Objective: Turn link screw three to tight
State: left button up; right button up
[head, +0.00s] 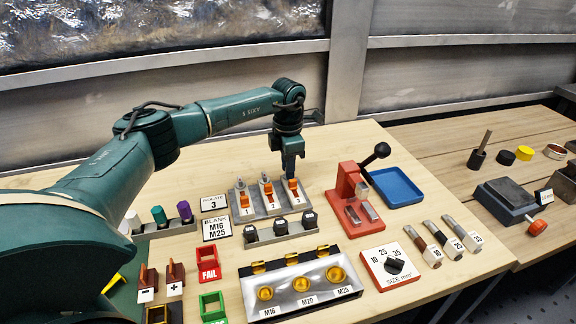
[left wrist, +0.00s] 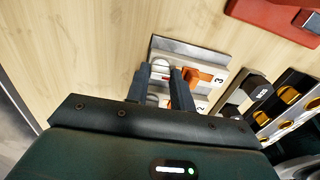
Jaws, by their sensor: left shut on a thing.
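The grey metal link block (head: 256,208) stands on the wooden table with three orange links marked 1 (head: 246,202), 2 (head: 270,197) and 3 (head: 294,191). Silver screws show at links 1 and 2. My left gripper (head: 292,172) points down at the back of link three, shut on link screw three, which the fingers mostly hide. In the left wrist view its fingers (left wrist: 169,74) reach the block (left wrist: 205,56) beside the orange link marked 3. How far the screw is turned cannot be told. My right gripper is not in view.
A red press (head: 347,195) with a black-knobbed lever and a blue tray (head: 397,187) stand right of the block. Black-capped pieces (head: 281,227) in a holder are just in front. A sign reading ISOLATE 3 (head: 214,203) lies left. Bare table lies behind the block.

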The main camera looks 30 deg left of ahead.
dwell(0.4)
pick_arm(q)
jog(key=o, duration=1)
notch_tip(320, 180, up, 13)
jog(key=shift+r+b, duration=0.15)
jog(key=shift+b, duration=0.25)
